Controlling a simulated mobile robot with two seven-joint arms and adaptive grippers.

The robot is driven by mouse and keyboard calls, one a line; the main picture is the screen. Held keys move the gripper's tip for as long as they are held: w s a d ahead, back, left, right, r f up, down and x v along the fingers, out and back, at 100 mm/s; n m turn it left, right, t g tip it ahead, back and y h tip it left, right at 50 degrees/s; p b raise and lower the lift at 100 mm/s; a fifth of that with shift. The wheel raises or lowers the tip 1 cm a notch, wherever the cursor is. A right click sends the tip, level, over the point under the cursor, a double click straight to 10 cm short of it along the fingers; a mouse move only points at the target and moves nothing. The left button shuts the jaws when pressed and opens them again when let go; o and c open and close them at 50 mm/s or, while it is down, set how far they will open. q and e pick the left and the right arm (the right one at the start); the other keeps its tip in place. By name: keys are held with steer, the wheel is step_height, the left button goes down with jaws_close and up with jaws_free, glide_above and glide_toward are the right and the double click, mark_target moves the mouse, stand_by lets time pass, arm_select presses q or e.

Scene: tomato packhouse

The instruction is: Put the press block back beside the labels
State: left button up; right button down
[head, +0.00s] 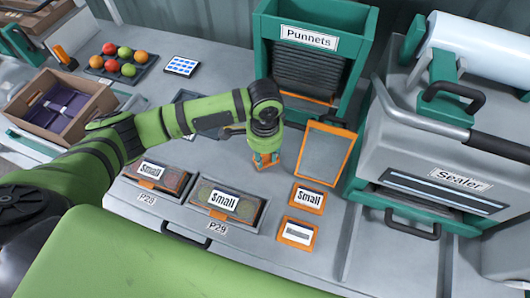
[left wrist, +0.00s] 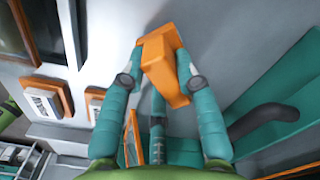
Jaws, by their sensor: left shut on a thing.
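My left gripper (head: 265,152) is above the grey counter, left of the orange-framed panel. It is shut on the orange press block (left wrist: 162,62), which sits tilted between the two teal fingers in the left wrist view. In the head view only a little of the block shows below the fingers. My right gripper is not in view.
Two punnets labelled "Small" stand in trays (head: 262,218) at the front. Two orange-edged cards (head: 308,198) lie right of them. The Punnets dispenser (head: 263,60) and Sealer (head: 400,125) stand behind and right. A tray of tomatoes (head: 98,72) and an open box (head: 112,96) are left.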

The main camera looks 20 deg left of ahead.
arm_select(q)
steer(key=shift+f, duration=0.25)
steer(key=o, duration=1)
steer(key=shift+c, duration=1.3)
step_height(320, 180, up, 7)
steer(key=p, duration=0.9)
